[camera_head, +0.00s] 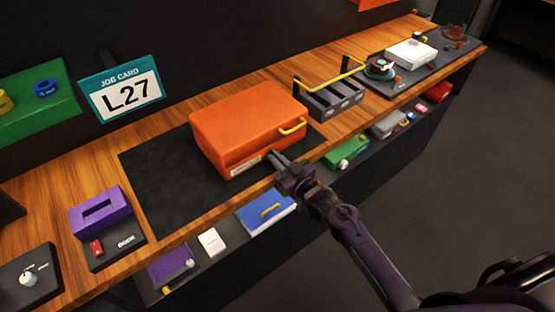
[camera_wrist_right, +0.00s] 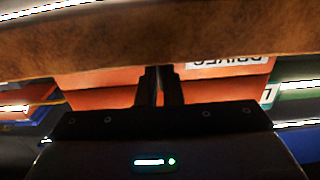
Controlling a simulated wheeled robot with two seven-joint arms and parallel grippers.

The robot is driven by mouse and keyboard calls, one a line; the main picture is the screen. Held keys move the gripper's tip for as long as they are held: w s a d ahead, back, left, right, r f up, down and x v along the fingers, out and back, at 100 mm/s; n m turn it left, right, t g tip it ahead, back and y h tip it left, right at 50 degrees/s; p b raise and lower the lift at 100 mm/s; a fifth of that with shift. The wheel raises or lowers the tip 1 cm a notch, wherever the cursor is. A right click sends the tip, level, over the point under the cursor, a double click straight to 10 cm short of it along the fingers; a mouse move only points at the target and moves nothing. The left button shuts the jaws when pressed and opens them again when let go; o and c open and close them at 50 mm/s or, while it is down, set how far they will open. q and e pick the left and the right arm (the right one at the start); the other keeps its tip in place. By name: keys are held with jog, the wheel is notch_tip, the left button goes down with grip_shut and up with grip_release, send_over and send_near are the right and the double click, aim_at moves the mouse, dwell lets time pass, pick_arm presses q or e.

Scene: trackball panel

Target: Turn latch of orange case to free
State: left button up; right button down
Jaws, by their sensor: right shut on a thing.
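The orange case (camera_head: 245,125) lies closed on a dark mat (camera_head: 165,185) on the wooden bench, with a yellow handle (camera_head: 293,127) at its right front and a pale label (camera_head: 245,166) low on its front. My right gripper (camera_head: 281,163) is at the front face, right of the label. In the wrist view, its two fingers (camera_wrist_right: 160,85) are nearly together against the case's orange front (camera_wrist_right: 110,97). The gripper is shut on the latch, which the fingers hide, so its angle cannot be told. My left gripper is not in view.
A dark divided tray with a yellow bar (camera_head: 330,97) stands right of the case. A purple block (camera_head: 100,210) is at left. A job card reading L27 (camera_head: 125,95) stands behind. A lower shelf holds a blue case (camera_head: 266,212) and a green case (camera_head: 346,152) near my arm.

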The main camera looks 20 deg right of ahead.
jog(key=c, duration=1.9)
grip_release()
jog(key=b+v, duration=0.1)
jog(key=v, duration=0.7)
jog(key=shift+b, duration=0.3)
